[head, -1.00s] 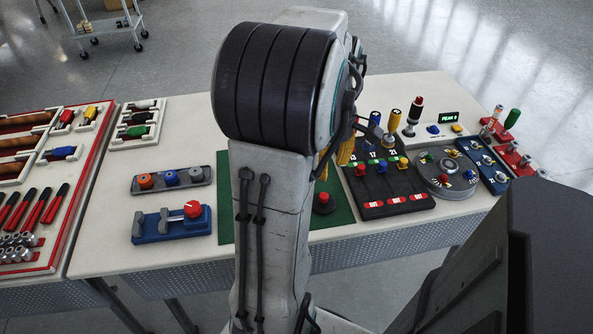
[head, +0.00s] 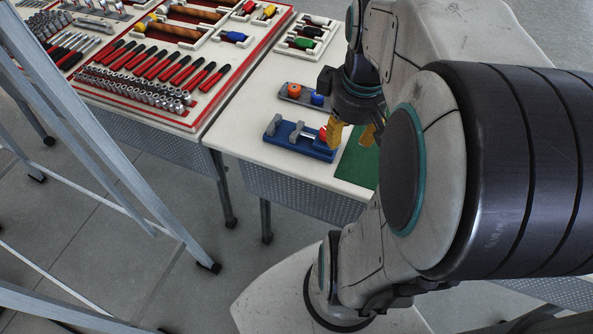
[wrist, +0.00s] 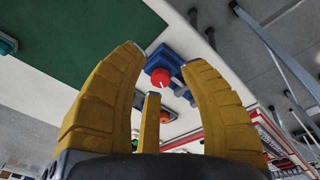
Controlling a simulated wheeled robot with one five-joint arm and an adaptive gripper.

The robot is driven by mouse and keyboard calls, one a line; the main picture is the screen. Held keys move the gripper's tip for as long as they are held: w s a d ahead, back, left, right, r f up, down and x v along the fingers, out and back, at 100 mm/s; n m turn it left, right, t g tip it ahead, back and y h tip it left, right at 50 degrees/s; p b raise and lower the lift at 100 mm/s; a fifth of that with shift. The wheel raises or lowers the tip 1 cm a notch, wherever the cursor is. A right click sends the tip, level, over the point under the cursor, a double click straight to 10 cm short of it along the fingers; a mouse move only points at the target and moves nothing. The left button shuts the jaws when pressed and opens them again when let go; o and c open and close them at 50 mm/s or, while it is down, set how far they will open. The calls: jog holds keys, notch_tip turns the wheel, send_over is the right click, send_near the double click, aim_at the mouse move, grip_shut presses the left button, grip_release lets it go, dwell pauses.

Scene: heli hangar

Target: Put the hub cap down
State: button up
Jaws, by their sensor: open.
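My gripper (head: 352,136) has yellow fingers, spread apart with nothing between them. It hangs over the white table (head: 255,160), beside the red knob (head: 323,134) of a blue clamp-like fixture (head: 300,142). In the wrist view the open fingers (wrist: 163,72) point toward that red knob (wrist: 161,77), which shows beyond the gap between them. I cannot make out a part that is surely the hub cap. Round orange (head: 294,90) and blue (head: 317,99) caps sit on a grey holder behind the fixture; my gripper hides the holder's right end.
A green mat (head: 358,168) lies right of the fixture, partly hidden by my arm. A red-edged tool board (head: 200,118) fills the table to the left. A small rack of coloured drivers (head: 303,42) stands behind. A metal frame (head: 95,130) stands in the left foreground.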

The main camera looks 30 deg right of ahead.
jog(key=s+a+f+t+y, duration=0.1)
jog(key=s+a, duration=0.1)
jog(key=a, duration=1)
jog(key=shift+a+f+m, duration=0.25)
jog(key=shift+a+m, duration=0.1)
jog(key=shift+m, duration=0.05)
jog(key=w+p+v, duration=0.2)
jog(key=p+v, duration=0.8)
jog(key=shift+r+t, duration=0.4)
jog(key=shift+r, duration=0.25)
